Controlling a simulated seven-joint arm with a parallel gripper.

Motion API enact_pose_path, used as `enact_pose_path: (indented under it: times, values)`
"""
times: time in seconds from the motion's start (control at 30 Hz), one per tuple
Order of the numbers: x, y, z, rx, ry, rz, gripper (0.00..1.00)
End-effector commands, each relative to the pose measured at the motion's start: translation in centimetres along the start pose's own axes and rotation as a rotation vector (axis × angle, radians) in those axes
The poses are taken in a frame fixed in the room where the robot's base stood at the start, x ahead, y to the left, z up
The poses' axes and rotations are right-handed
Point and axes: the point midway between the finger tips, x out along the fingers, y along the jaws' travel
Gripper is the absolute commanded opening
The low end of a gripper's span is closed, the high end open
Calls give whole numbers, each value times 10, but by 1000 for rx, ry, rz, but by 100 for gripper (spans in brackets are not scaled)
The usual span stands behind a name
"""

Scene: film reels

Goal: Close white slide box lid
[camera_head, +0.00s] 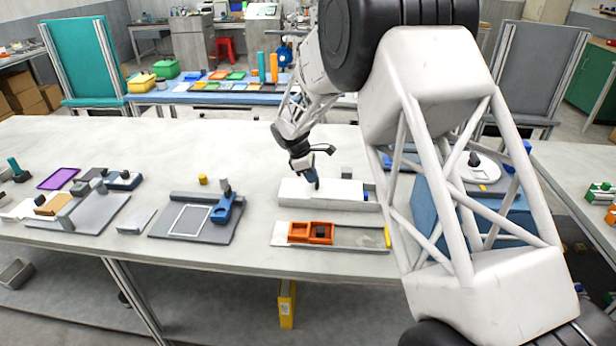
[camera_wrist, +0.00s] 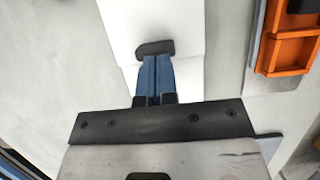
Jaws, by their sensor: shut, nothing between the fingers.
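The white slide box (camera_head: 340,197) lies flat on the table's middle, long side running left to right. Its white lid (camera_wrist: 120,15) fills the top of the wrist view, with a dark rounded grip (camera_wrist: 155,47) on it. My gripper (camera_head: 315,184) points down over the box. In the wrist view its two blue fingers (camera_wrist: 156,62) are together and empty, their tips right at the grip's near edge; I cannot tell whether they touch it. A lower white surface (camera_wrist: 189,78) shows beside the fingers. How far the lid is open is unclear.
An orange tray (camera_head: 311,232) on a light plate lies just in front of the box, and shows right in the wrist view (camera_wrist: 290,45). A grey board with a blue clamp (camera_head: 226,208) lies to the left.

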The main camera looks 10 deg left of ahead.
Motion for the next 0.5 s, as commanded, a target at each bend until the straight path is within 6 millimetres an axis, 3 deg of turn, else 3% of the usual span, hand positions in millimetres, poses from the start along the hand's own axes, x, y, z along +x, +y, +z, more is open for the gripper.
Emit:
enact_pose_path:
  times: [0.3,0.5]
  values:
    - [19,0,47,2,0,-1,0]
    - [22,0,53,0,0,-1,0]
